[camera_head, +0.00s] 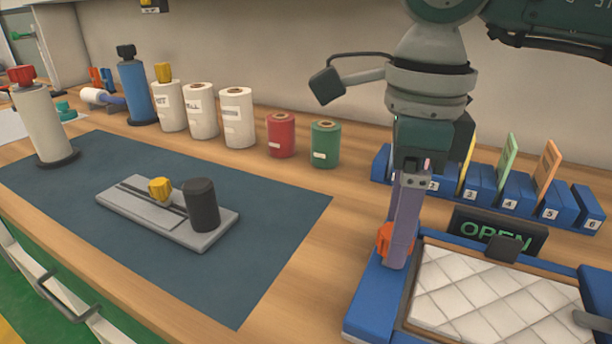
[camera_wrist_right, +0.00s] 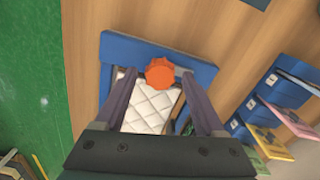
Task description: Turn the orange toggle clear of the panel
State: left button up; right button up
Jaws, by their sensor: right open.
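The orange toggle (camera_head: 384,238) sits on the left part of the blue frame (camera_head: 372,308), partly hidden behind a finger of my right gripper (camera_head: 399,258). The white quilted panel (camera_head: 495,290) lies in the frame. In the right wrist view the toggle (camera_wrist_right: 160,72) is a lobed orange knob at the edge of the panel (camera_wrist_right: 148,108). It shows between the two spread fingers of my right gripper (camera_wrist_right: 160,80). The gripper is open; I cannot tell whether either finger touches the toggle. My left gripper is not in view.
A dark sign reading OPEN (camera_head: 500,230) stands behind the panel. Numbered blue holders (camera_head: 480,190) with coloured cards stand farther back. A dark mat (camera_head: 270,215) at left bears a grey plate (camera_head: 130,203) with a yellow knob. Several rolls stand along the back.

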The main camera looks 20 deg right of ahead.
notch_tip(320, 180, up, 10)
jog(key=shift+f, duration=0.2)
jog(key=shift+a, duration=0.1)
dwell(0.3)
